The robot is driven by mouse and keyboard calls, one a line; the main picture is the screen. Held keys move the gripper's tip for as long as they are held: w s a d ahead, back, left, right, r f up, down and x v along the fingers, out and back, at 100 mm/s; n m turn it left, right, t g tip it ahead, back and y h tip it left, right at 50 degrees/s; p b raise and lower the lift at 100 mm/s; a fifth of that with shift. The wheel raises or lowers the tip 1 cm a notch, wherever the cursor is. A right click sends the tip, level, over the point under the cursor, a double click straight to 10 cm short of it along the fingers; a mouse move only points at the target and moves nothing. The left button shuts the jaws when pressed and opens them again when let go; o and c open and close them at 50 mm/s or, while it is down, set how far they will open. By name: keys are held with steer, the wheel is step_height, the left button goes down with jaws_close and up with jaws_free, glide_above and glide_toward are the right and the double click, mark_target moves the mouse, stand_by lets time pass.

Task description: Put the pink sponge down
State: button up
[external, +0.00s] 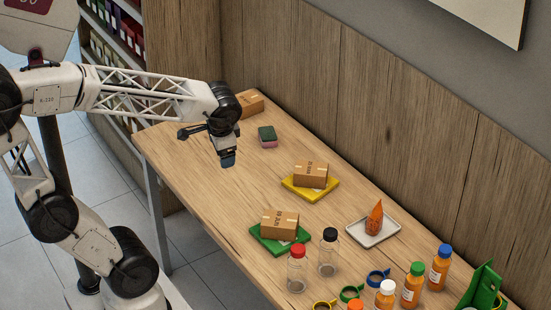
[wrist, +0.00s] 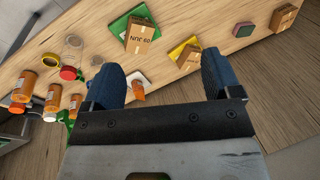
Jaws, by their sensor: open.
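The pink sponge (external: 267,142) has a dark green top and lies on the far left part of the table, near the wall. It also shows in the wrist view (wrist: 237,91), where its green top faces the camera. My gripper (external: 228,160) is above the table to the left of the sponge and apart from it. In the wrist view its two blue fingertips (wrist: 160,80) are spread wide with nothing held between them.
A cardboard box (external: 250,104) stands behind the sponge. Boxes sit on a yellow tray (external: 326,190) and a green tray (external: 264,246). A white tray (external: 360,236) holds an orange object (external: 374,220). Several bottles crowd the near right. Table around the sponge is clear.

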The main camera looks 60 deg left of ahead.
steer(key=s+d+r+n+t+h, duration=0.1)
steer(key=s+d+n+h, duration=0.1)
steer(key=s+d, duration=0.3)
steer(key=shift+s+d+r+h, duration=0.15)
steer(key=shift+s+r+h, duration=0.2)
steer(key=shift+s+h, duration=0.2)
stand_by(0.9)
